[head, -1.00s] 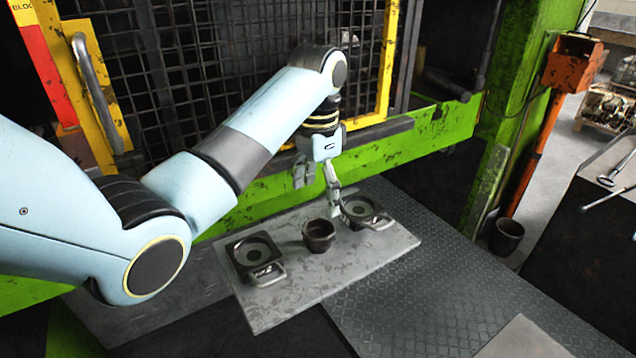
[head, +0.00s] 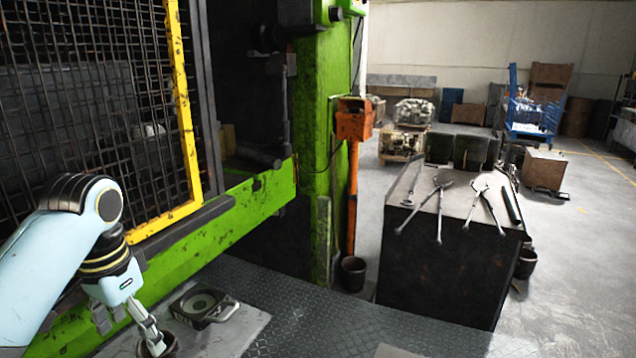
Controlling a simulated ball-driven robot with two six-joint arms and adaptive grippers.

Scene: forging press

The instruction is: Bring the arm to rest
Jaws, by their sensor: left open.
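My left arm comes in from the lower left. Its left gripper (head: 130,338) points down in front of the press, with its fingers apart and nothing seen between them. The right-hand finger overlaps a dark round cup (head: 168,346) at the bottom edge; I cannot tell whether they touch. A dark square block with a round recess and a loop handle (head: 205,306) lies to the right of the gripper on a grey plate (head: 236,336). My right arm and gripper are not in view.
The green press frame (head: 240,205) and yellow-edged mesh guard (head: 183,110) stand close behind the arm. A dark table (head: 450,250) with tongs (head: 440,205) stands at right. An orange post (head: 352,190) and a bucket (head: 353,273) stand between. Floor is open at far right.

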